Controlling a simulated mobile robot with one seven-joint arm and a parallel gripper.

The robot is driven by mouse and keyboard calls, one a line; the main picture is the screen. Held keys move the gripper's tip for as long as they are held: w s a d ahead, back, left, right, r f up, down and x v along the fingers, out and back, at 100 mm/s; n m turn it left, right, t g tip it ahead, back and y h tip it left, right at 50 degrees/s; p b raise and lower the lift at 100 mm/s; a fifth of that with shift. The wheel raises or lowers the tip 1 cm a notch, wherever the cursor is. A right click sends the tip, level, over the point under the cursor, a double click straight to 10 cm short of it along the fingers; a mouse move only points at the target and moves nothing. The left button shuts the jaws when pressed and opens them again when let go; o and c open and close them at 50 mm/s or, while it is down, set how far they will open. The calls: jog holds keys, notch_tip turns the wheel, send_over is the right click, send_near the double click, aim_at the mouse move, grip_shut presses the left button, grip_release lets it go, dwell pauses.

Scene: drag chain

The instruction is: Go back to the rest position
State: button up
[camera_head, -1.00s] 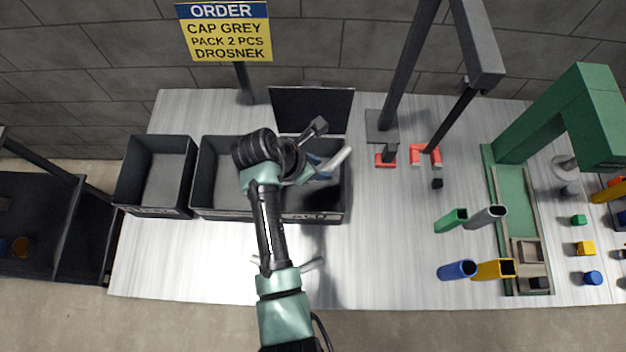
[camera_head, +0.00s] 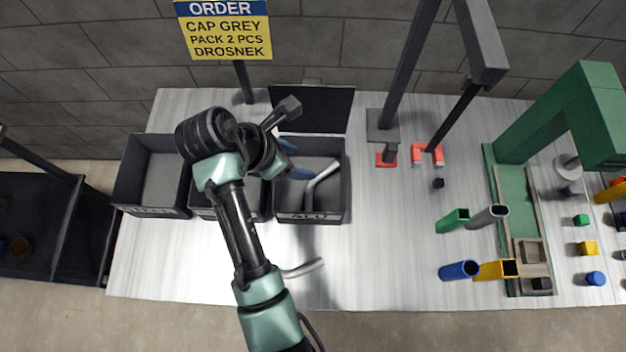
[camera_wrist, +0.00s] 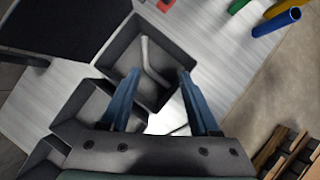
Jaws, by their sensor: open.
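My gripper shows in the wrist view (camera_wrist: 155,92), with its two blue fingers apart and nothing between them. In the head view my arm stands over the bins, and its blue fingers (camera_head: 285,146) are partly hidden behind the wrist. A grey bent tube (camera_head: 322,181) lies in the right bin (camera_head: 346,190), below and apart from my gripper. It also shows in the wrist view (camera_wrist: 148,62). A second grey bent tube (camera_head: 303,268) lies on the table in front of the bins, partly hidden by my arm.
The left bin (camera_head: 128,190) looks empty; my arm partly covers the middle bin. An order sign (camera_head: 224,30) stands behind. To the right are a post with red blocks (camera_head: 428,153), several coloured tubes (camera_head: 458,270) and a green frame (camera_head: 560,115). The front-left table is clear.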

jog(key=shift+v, duration=1.65)
jog(key=w+r+m+t+y+b, duration=0.25)
jog(key=w+r+m+t, duration=0.35)
jog(key=w+r, duration=0.45)
notch_tip(320, 180, up, 19)
jog(key=w+d+m+t+y, duration=0.1)
jog(key=w+m+t+y, duration=0.1)
jog(key=m+t, duration=0.55)
jog(key=s+d+r+m+t, duration=0.1)
jog(key=s+r+m+t, duration=0.2)
jog(key=r, duration=0.5)
jog(key=s+d+r+m+t+b, duration=0.1)
jog(key=s+d+r+m+t, duration=0.1)
jog(key=s+r+m+t, duration=0.2)
jog(key=s+d+r+m+t, duration=0.1)
jog(key=s+r+m+t, duration=0.2)
jog(key=s+r, duration=0.4)
notch_tip(320, 180, up, 5)
jog(key=shift+s+d+m, duration=0.2)
jog(key=shift+s+m, duration=0.05)
jog(key=shift+m, duration=0.4)
jog(key=shift+t+y, duration=0.25)
